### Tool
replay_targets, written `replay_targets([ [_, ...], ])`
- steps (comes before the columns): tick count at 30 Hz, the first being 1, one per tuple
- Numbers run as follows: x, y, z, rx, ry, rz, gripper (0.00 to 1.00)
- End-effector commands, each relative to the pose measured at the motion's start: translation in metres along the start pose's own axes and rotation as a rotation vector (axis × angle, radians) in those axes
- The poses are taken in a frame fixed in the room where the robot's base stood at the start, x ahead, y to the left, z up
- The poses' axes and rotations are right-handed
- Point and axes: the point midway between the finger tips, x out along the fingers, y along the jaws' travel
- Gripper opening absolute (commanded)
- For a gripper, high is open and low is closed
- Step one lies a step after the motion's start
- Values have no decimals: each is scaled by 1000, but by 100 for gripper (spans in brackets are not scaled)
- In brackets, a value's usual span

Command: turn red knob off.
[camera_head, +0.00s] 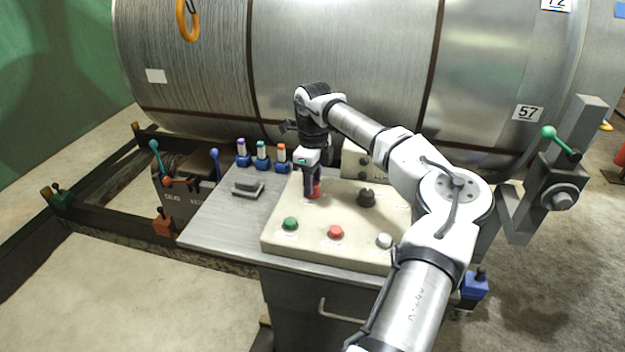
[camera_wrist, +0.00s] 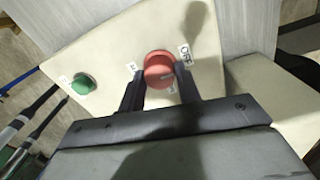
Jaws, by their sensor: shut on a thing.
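The red knob (camera_head: 314,189) is on the cream control panel (camera_head: 290,247), at the panel's back left in the head view. In the wrist view the red knob (camera_wrist: 158,68) sits between my two dark fingers, with an "OFF" label (camera_wrist: 185,54) at its upper right and other small labels around it. A pale line on the knob's face points toward the right. My gripper (camera_head: 312,186) points down at the knob and is shut on it; it also shows in the wrist view (camera_wrist: 160,88). The fingers partly hide the knob in the head view.
The panel also has a black knob (camera_head: 366,197), a green button (camera_head: 290,224), a red button (camera_head: 336,232) and a white button (camera_head: 384,240). A grey block (camera_head: 248,188) and small coloured-top bottles (camera_head: 262,155) stand left on the metal table. A large steel coil (camera_head: 340,60) rises behind.

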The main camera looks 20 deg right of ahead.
Motion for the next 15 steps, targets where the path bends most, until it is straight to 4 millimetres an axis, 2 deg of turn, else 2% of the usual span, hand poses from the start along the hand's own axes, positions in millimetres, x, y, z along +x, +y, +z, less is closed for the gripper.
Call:
replay_targets([
  [1, -2, 0, 1, -1, -5, -4, 10],
  [2, -2, 0, 1, -1, -5, -4, 37],
  [6, -1, 0, 1, -1, -3, -3, 55],
  [15, -2, 0, 0, 0, -1, -1, 55],
])
